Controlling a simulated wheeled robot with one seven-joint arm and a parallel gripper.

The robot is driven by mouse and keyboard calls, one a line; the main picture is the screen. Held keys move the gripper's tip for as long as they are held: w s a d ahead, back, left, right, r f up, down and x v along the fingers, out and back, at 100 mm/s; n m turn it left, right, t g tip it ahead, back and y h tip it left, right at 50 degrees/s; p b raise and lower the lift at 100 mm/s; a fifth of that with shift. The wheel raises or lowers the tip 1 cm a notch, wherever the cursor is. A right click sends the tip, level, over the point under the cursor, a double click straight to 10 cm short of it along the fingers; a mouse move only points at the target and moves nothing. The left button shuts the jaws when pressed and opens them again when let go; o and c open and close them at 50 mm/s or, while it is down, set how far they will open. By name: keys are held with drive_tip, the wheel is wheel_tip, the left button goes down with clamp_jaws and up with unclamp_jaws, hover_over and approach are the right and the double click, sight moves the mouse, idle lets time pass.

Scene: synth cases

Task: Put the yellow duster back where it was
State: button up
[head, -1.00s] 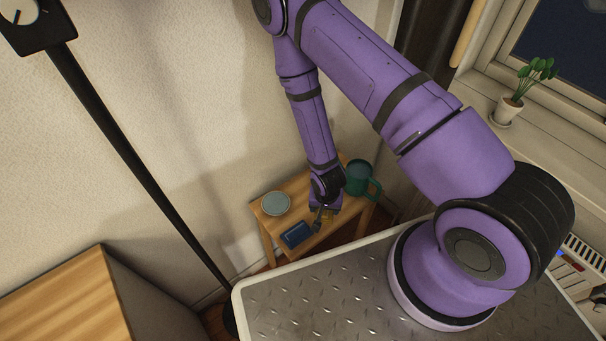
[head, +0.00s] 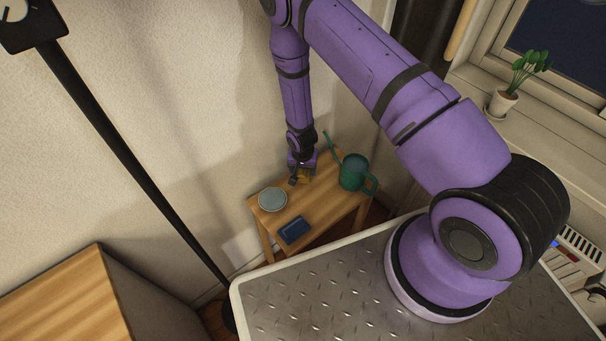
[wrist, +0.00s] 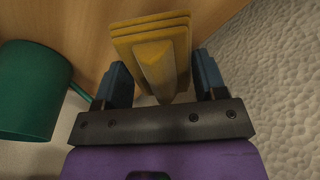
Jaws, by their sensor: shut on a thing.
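The yellow duster (wrist: 152,45) is between the blue fingers of my gripper (wrist: 162,78) in the wrist view, its ridged body pointing away from the palm. In the head view my gripper (head: 300,174) is shut on the duster (head: 304,179), which is mostly hidden by it. Both are over the back part of the small wooden table (head: 325,208), between a pale round dish and a green watering can. I cannot tell whether the duster touches the tabletop.
The green watering can (head: 354,173) stands just right of my gripper, its spout rising beside it. The round dish (head: 272,199) is close on the left. A dark blue box (head: 294,230) lies nearer the front edge. The wall is close behind.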

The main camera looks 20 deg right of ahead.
sight(303, 174)
drive_tip(key=shift+s+f, duration=0.15)
drive_tip(key=shift+f, duration=1.5)
drive_tip(key=shift+f, duration=0.15)
drive_tip(key=o, duration=0.9)
